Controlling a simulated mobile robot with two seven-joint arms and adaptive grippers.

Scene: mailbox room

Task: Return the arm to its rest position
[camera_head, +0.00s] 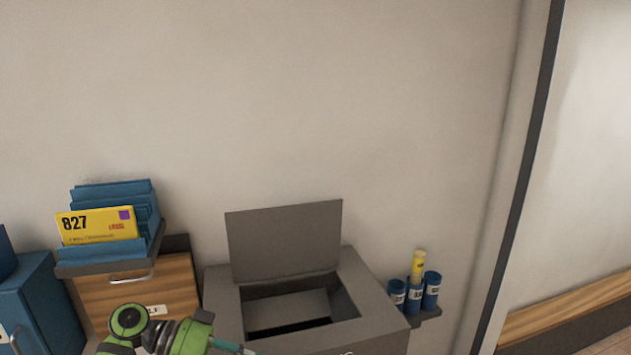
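One of my arms shows at the bottom left, with a green and black joint and a dark link that runs right to a thin teal part at the lower edge. It looks like my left arm, coming in from the lower left. Its gripper fingers are not visible in the picture. My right arm and gripper are not in view.
A blue letter holder (110,252) with a yellow envelope marked 827 (97,226) sits on a wooden drawer cabinet (180,288). Blue tubes (431,290) stand on a small shelf (426,315).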

